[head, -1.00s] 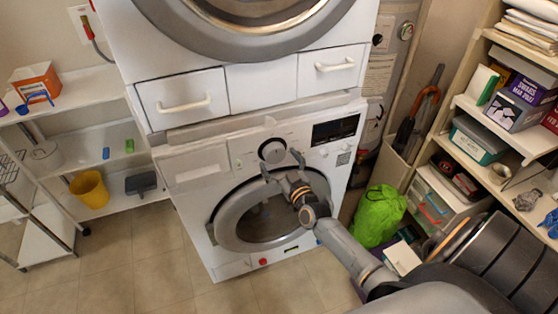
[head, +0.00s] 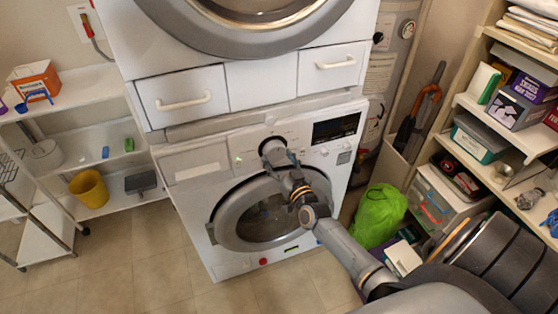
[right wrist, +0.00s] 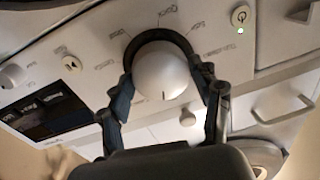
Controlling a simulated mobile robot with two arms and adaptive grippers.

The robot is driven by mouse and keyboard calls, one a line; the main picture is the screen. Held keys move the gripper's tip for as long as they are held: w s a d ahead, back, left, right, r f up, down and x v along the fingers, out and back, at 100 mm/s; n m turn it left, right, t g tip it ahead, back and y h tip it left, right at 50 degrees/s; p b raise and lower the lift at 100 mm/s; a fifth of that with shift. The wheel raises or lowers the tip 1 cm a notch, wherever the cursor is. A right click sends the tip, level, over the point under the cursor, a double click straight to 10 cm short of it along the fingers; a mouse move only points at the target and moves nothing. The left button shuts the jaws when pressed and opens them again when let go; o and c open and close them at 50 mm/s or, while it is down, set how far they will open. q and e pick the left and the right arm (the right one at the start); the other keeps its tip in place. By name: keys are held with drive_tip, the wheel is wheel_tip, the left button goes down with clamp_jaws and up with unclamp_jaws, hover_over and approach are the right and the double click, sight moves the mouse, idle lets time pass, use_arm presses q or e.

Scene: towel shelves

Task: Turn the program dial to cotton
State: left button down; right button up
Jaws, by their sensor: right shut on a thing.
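The program dial (head: 272,148) is a pale round knob on the front panel of the lower white washing machine (head: 215,250). In the right wrist view the dial (right wrist: 163,68) has a dark ring around it, printed labels too blurred to read, and a small dark mark at its lower edge in the picture. My right gripper (head: 281,158) has its fingers on opposite sides of the dial and is shut on it; it also shows in the right wrist view (right wrist: 164,84). My left gripper is not in view.
A power button (right wrist: 240,16) with a green light sits near the dial. A dark display (head: 337,128) is to its right in the head view. The round door (head: 230,215) is below. Another machine (head: 190,65) is stacked above. Shelves stand on both sides; a green bag (head: 379,216) lies at right.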

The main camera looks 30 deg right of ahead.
drive_tip(key=shift+m+b, duration=0.55)
drive_tip(key=shift+m, duration=1.75)
drive_tip(key=o, duration=1.2)
drive_tip(key=shift+c, duration=0.2)
drive_tip(key=shift+s+a, duration=0.1)
drive_tip(key=shift+s, duration=0.1)
drive_tip(key=s+a, duration=0.2)
drive_tip(key=s, duration=0.9)
drive_tip(key=shift+s+f, duration=0.2)
drive_tip(key=shift+f, duration=0.05)
